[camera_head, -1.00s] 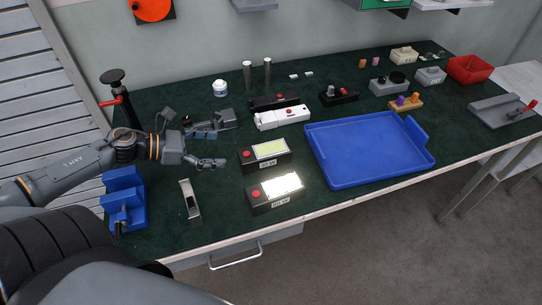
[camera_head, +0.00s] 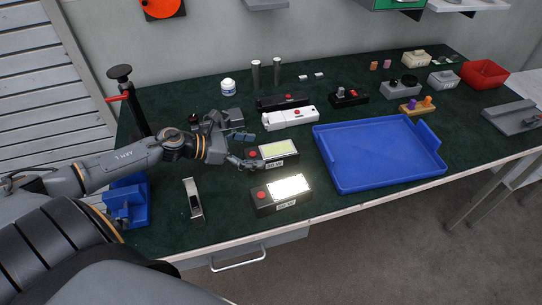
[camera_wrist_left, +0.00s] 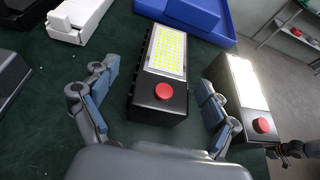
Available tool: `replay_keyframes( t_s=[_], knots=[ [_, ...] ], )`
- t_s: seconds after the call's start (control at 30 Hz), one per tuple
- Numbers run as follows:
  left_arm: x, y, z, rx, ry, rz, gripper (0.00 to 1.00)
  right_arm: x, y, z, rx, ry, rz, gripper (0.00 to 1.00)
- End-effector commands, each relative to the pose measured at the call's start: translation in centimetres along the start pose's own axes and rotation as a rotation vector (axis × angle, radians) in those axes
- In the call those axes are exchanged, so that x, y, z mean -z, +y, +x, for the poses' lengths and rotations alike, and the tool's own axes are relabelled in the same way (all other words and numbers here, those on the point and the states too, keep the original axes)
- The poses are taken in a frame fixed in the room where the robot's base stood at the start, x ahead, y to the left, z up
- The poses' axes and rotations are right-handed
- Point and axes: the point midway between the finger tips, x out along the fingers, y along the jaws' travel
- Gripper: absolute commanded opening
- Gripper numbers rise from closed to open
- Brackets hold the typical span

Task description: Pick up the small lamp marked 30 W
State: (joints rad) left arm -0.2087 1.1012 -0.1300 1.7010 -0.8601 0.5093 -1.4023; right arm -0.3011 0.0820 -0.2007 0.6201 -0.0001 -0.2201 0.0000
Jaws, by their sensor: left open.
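Two small black box lamps, each with a red button, sit on the green bench top. The rear lamp (camera_head: 278,150) has a pale yellow-green LED panel; it also shows in the left wrist view (camera_wrist_left: 165,55). The front lamp (camera_head: 283,190) glows bright white and shows at the right of the wrist view (camera_wrist_left: 247,85). Both have white front labels, too small to read surely. My left gripper (camera_head: 250,150) is open at the rear lamp's left end. In the wrist view its fingers (camera_wrist_left: 152,82) lie either side of that lamp, apart from it.
A blue tray (camera_head: 335,180) lies right of the lamps. A white housing (camera_head: 291,117) and a black one (camera_head: 283,101) lie behind. A grey metal piece (camera_head: 193,200) lies front left, near a blue fixture (camera_head: 127,205). Bench top is free between them.

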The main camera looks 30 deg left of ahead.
Motion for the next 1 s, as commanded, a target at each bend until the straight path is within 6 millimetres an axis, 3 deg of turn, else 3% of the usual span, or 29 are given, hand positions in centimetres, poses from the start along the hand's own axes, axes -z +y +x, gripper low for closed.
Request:
replay_keyframes(
  t_s=[0.5,0.77,0.87,1.0],
  knots=[
    [-0.4,-0.6,4.9,-0.001,-0.002,0.0,0.87,0.3,0.0,-2.1,0.0,0.002,0.0,0.4],
    [-0.1,-0.7,5.2,0.001,0.001,0.0,0.87,0.3,0.0,-2.1,0.001,0.002,0.001,0.4],
    [-0.1,-0.7,5.2,0.001,0.001,0.0,0.73,0.4,-0.1,-2.1,0.002,0.002,0.002,0.4],
    [-0.1,-0.7,5.2,0.001,0.0,0.0,0.44,0.4,-0.2,-2.1,0.003,0.003,0.002,0.4]
  ],
)
